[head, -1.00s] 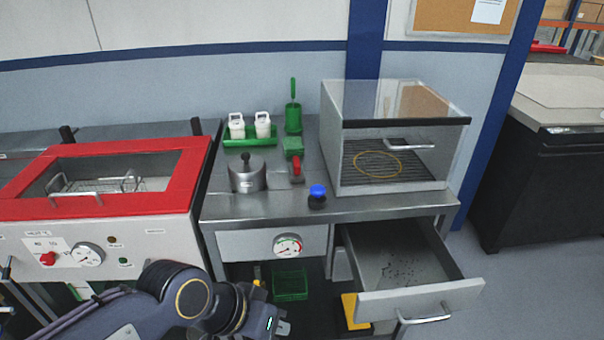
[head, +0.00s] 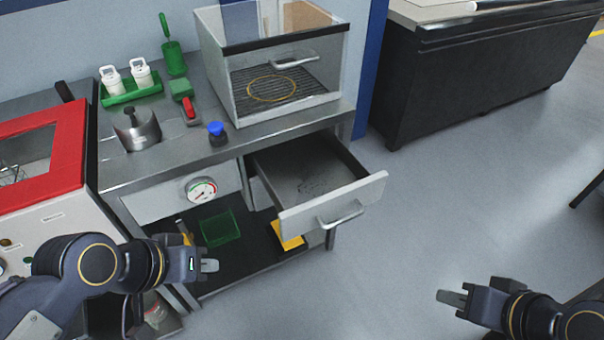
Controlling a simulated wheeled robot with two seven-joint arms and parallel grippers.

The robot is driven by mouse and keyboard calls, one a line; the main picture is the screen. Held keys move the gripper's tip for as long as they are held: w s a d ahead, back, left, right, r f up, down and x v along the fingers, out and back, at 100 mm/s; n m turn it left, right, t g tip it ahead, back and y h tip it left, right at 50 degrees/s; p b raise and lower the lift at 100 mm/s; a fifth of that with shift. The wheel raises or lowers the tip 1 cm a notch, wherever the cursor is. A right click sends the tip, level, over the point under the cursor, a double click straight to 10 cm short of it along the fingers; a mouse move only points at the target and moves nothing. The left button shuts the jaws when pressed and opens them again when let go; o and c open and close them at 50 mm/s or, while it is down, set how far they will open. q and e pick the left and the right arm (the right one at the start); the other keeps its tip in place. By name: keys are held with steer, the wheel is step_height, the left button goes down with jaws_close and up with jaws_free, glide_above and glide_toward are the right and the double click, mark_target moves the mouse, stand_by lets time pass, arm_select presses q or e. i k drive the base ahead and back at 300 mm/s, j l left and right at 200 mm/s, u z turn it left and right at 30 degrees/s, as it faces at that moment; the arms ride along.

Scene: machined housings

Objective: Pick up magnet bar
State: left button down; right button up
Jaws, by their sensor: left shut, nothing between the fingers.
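No part is plainly readable as the magnet bar; a short red piece (head: 189,108) lies on the steel bench top beside a green block (head: 181,89), and I cannot tell if it is the bar. My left gripper (head: 212,265) is shut and empty, in front of the bench and low, near the lower shelf. My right gripper (head: 450,298) is over the floor at the lower right, well away from the bench. Its fingers are too small to tell if they are open.
An open drawer (head: 332,205) with dark specks juts from the bench. A clear-walled box (head: 240,75), a blue-topped knob (head: 216,133), a steel pot (head: 136,130) and a green tray (head: 132,94) stand on top. A green bin (head: 220,230) sits below.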

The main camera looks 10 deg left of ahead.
mark_target(190, 111)
steer(key=i+j+z, duration=0.15)
steer(key=j, duration=0.4)
steer(key=i+j+z, duration=0.1)
steer(key=j, duration=0.45)
steer(key=i+j+z, duration=0.15)
steer(key=j, duration=0.45)
steer(key=k, duration=0.05)
